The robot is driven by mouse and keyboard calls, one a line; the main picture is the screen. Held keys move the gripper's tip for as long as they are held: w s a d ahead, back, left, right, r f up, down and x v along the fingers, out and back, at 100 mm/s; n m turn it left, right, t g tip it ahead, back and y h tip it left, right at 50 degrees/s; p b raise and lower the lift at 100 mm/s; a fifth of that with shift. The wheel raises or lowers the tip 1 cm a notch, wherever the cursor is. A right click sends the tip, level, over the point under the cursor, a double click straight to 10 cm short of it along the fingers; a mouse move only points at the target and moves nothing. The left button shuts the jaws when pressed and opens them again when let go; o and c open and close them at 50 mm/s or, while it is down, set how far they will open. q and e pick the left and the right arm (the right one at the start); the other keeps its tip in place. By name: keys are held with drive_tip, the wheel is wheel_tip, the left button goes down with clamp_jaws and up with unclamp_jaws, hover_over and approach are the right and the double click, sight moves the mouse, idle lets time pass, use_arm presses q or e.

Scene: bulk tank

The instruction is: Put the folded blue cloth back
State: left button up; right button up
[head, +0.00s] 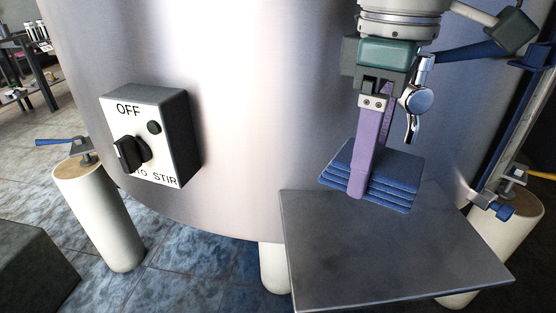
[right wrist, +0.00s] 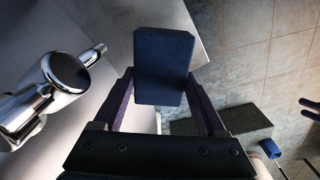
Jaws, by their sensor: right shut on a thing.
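The folded blue cloth (head: 391,178) is a flat stack of several layers. My right gripper (head: 363,187) has purple fingers pointing down and is shut on it, one finger showing down its near side. The cloth is over the back part of a grey metal shelf (head: 390,265); whether it touches the shelf I cannot tell. In the right wrist view the cloth (right wrist: 163,65) sits between the two fingers (right wrist: 160,98). My left gripper is in neither view.
The big steel tank (head: 235,120) stands behind the shelf. A chrome tap (head: 416,98) is close beside my right gripper and also shows in the right wrist view (right wrist: 60,85). A switch box (head: 150,135) is on the tank at left. The shelf's front is bare.

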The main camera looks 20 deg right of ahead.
drive_tip(key=b, duration=0.2)
hover_over(347, 246)
wheel_tip(347, 246, down, 8)
drive_tip(key=shift+r, duration=0.1)
wheel_tip(347, 246, down, 4)
drive_tip(key=shift+s+f+b, duration=0.1)
drive_tip(key=shift+b, duration=0.4)
drive_tip(key=o, duration=1.1)
drive_tip(key=shift+o, duration=0.2)
